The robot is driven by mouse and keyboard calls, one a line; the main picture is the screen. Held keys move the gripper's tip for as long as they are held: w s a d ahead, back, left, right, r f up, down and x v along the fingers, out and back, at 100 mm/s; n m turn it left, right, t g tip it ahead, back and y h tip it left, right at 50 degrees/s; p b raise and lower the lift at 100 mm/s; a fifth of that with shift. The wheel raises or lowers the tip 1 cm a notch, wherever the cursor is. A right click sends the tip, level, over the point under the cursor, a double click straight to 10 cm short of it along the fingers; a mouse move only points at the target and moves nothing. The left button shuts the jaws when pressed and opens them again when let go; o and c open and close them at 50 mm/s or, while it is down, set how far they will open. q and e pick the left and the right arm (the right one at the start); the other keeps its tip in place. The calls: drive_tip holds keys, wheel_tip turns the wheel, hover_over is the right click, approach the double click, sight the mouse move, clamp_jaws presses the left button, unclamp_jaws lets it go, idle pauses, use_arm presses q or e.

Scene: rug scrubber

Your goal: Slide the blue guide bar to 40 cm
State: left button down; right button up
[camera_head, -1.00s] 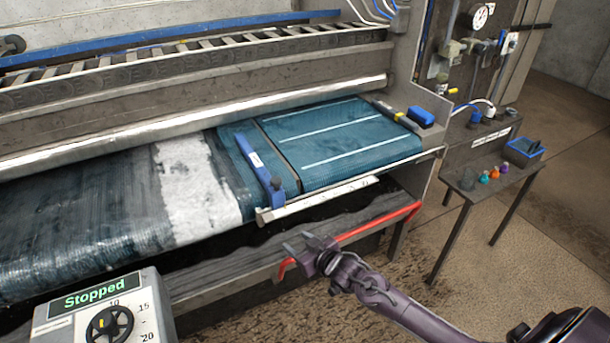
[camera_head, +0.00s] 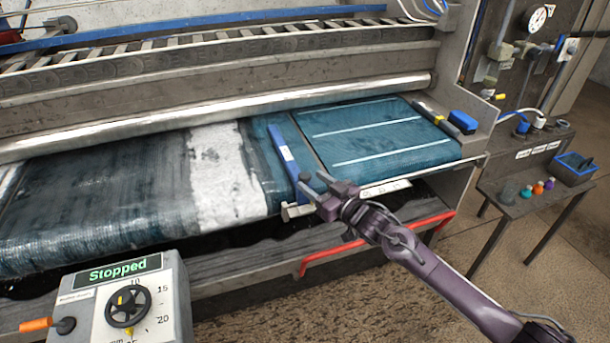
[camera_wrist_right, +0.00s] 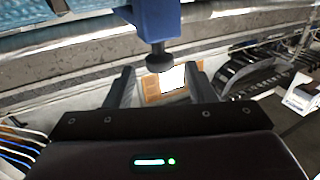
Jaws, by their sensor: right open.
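The blue guide bar (camera_head: 284,154) lies across the teal and white rug (camera_head: 228,185), near its right part. Its near end meets the front rail (camera_head: 385,187), which carries a pale strip whose marks I cannot read. My right gripper (camera_head: 316,186) is open at the bar's near end. In the right wrist view, the blue end of the bar (camera_wrist_right: 155,18) with a dark knob (camera_wrist_right: 159,58) comes down between the fingers of the open gripper (camera_wrist_right: 160,86), with clear gaps on both sides. My left gripper is not in view.
A control box (camera_head: 128,300) reading "Stopped" stands at the lower left. A red bar (camera_head: 375,243) runs below the front rail.

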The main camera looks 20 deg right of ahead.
sight(309, 179)
drive_tip(key=shift+x, duration=2.1)
drive_tip(key=shift+c, duration=0.4)
clamp_jaws()
